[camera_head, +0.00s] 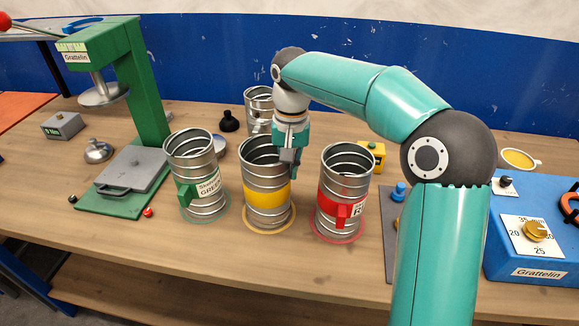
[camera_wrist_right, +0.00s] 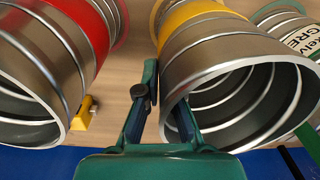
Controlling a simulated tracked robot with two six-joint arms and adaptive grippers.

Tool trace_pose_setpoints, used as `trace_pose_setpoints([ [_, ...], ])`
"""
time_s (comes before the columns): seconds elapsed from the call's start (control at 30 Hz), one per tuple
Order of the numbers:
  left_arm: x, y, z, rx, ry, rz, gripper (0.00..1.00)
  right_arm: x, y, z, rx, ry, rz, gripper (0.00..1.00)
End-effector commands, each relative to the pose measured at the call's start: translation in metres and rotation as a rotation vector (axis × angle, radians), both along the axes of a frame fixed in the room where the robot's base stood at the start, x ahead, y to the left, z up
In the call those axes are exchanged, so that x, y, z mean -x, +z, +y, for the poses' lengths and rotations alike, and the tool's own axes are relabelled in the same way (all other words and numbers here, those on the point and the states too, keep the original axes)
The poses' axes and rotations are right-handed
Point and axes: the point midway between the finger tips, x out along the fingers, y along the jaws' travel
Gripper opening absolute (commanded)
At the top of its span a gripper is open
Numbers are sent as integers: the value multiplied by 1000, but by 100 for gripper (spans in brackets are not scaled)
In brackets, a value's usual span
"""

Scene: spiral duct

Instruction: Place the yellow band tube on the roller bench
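The yellow band tube (camera_head: 266,193), a ribbed metal cylinder, stands upright on a yellow ring mark (camera_head: 290,222) at the middle of the wooden bench. My right gripper (camera_head: 288,160) reaches down at its right rim. In the right wrist view, its fingers (camera_wrist_right: 166,100) straddle the wall of the yellow band tube (camera_wrist_right: 195,12), one outside and one inside, close together on it. The inner fingertip is partly hidden by the wall. My left gripper is out of view. I cannot clearly make out a roller bench; a pale-topped frame (camera_head: 35,34) shows at the far left.
A green-label tube (camera_head: 200,195) stands close left and a red-band tube (camera_head: 345,168) close right. Another metal tube (camera_head: 259,107) stands behind. A green press (camera_head: 145,90) is at left, a blue dial box (camera_head: 530,268) at right. The bench front is mostly clear.

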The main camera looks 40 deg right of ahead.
Motion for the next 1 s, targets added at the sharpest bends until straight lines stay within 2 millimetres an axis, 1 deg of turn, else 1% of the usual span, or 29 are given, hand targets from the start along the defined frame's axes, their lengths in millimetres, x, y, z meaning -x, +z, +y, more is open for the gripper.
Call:
trace_pose_setpoints([
  [0.03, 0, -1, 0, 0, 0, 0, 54, 0, -1, 0, 0, 0, 0, 8],
  [0.17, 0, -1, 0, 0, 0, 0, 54, 0, -1, 0, 0, 0, 1, 30],
  [0.2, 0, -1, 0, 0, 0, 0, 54, 0, -1, 0, 0, 0, 1, 31],
  [0.43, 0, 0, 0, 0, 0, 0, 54, 0, -1, 0, -1, 1, 1, 31],
  [0.57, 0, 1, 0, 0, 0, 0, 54, -1, 4, 0, 0, 1, 0, 31],
  [0.67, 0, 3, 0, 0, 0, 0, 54, -1, 13, 1, 1, 1, -2, 31],
  [0.77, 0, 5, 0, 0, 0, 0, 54, -1, 29, 1, 1, 1, -4, 31],
  [1.0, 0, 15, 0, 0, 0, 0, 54, -1, 79, 0, 1, 2, -4, 31],
])
